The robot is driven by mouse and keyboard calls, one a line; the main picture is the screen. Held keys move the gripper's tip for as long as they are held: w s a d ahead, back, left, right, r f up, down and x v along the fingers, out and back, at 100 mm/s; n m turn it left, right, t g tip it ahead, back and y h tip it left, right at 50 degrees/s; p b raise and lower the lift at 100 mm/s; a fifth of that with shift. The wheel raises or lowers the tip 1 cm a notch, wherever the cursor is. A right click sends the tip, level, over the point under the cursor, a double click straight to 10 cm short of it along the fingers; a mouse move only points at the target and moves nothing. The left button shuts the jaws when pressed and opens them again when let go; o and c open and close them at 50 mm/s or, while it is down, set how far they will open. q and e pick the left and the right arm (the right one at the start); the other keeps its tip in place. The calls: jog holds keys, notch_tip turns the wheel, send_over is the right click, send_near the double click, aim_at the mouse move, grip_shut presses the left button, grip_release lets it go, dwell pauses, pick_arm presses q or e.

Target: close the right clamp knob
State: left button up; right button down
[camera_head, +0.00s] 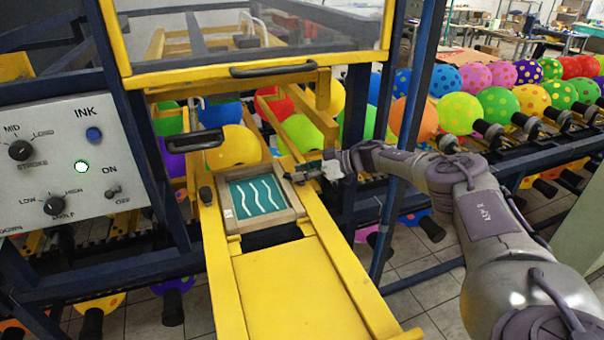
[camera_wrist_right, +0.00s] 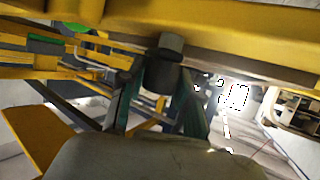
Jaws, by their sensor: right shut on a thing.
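The printing frame (camera_head: 299,208) holds a teal screen (camera_head: 256,196) with white wavy lines and sits on the yellow machine bed. A dark left clamp knob (camera_head: 206,194) stands on the rail left of the frame. My right gripper (camera_head: 316,171) reaches in from the right to the right rail, beside the frame's upper right corner. In the right wrist view the dark right clamp knob (camera_wrist_right: 162,75) sits between the two fingers of this gripper (camera_wrist_right: 160,95), which is shut on it. In the head view the gripper largely hides that knob. My left gripper is out of view.
A grey control panel (camera_head: 68,157) with knobs and an INK label stands at the left. A yellow-framed clear cover (camera_head: 255,35) with a black handle (camera_head: 273,70) is above the bed. Dark blue posts flank the machine, and balloons (camera_head: 497,103) line the racks behind.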

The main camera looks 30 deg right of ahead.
jog(key=c, duration=0.8)
grip_release()
jog(key=shift+o, duration=0.2)
jog(key=v, duration=1.2)
